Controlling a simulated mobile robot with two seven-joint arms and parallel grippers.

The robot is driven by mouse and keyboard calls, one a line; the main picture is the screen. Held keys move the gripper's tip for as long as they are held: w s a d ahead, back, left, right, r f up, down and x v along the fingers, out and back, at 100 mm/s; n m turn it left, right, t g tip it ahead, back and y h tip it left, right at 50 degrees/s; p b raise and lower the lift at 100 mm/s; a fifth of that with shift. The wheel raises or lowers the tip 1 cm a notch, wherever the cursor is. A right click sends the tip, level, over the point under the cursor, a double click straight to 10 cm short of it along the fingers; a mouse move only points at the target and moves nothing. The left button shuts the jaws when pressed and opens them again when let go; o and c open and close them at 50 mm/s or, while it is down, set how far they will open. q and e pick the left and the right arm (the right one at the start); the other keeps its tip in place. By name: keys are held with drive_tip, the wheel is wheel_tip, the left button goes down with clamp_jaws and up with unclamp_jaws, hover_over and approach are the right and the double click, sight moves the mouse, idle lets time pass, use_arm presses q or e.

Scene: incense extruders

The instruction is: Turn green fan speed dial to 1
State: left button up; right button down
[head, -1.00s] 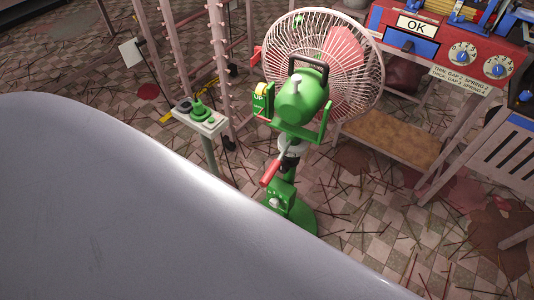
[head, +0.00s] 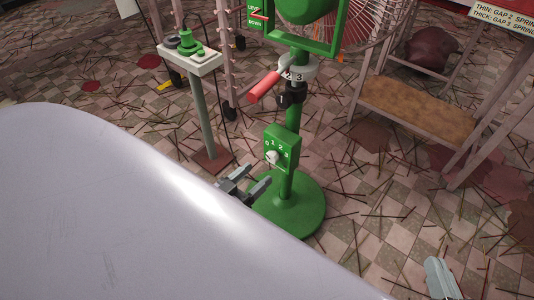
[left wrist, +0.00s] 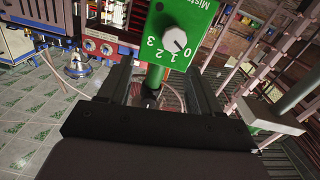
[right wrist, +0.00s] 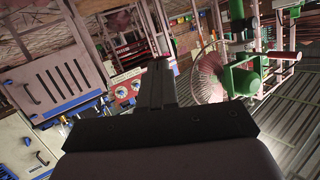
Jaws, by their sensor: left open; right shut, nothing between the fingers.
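The green fan (head: 288,205) stands on a round green base. Its post carries a green box (head: 284,140) with a white knob (head: 272,157) and the numbers 0 to 3. In the left wrist view, the knob (left wrist: 174,40) has a dark mark that appears to point toward 0; the panel's partly cut-off label begins "Mist". My left gripper (head: 254,181) is open and empty, just below and left of the knob. My right gripper (right wrist: 157,75) is shut and empty, away from the fan.
A post with a white top (head: 192,60) holding a green item stands left of the fan. A wooden shelf bench (head: 420,108) stands to the right. Thin sticks litter the tiled floor. A large pale surface of mine hides the lower left of the head view.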

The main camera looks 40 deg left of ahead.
sight(270, 158)
use_arm(q)
drive_tip(key=shift+y, duration=0.5)
drive_tip(key=w+b, duration=0.1)
drive_tip(key=w, duration=0.1)
drive_tip(key=w+f+b, duration=0.1)
drive_tip(key=w, duration=0.1)
drive_tip(key=w+a+b, duration=0.1)
drive_tip(key=w, duration=0.1)
drive_tip(key=shift+w+f, duration=0.3)
drive_tip(key=shift+f, duration=0.05)
drive_tip(key=shift+w+d+r, duration=0.1)
drive_tip(key=shift+w, duration=0.4)
use_arm(e)
drive_tip(key=shift+s+d+f+n+t, duration=0.2)
drive_tip(key=shift+s+d+n+t, duration=0.15)
drive_tip(key=shift+d+n+t, duration=0.2)
use_arm(q)
drive_tip(key=c, duration=1)
drive_tip(key=shift+c, duration=0.2)
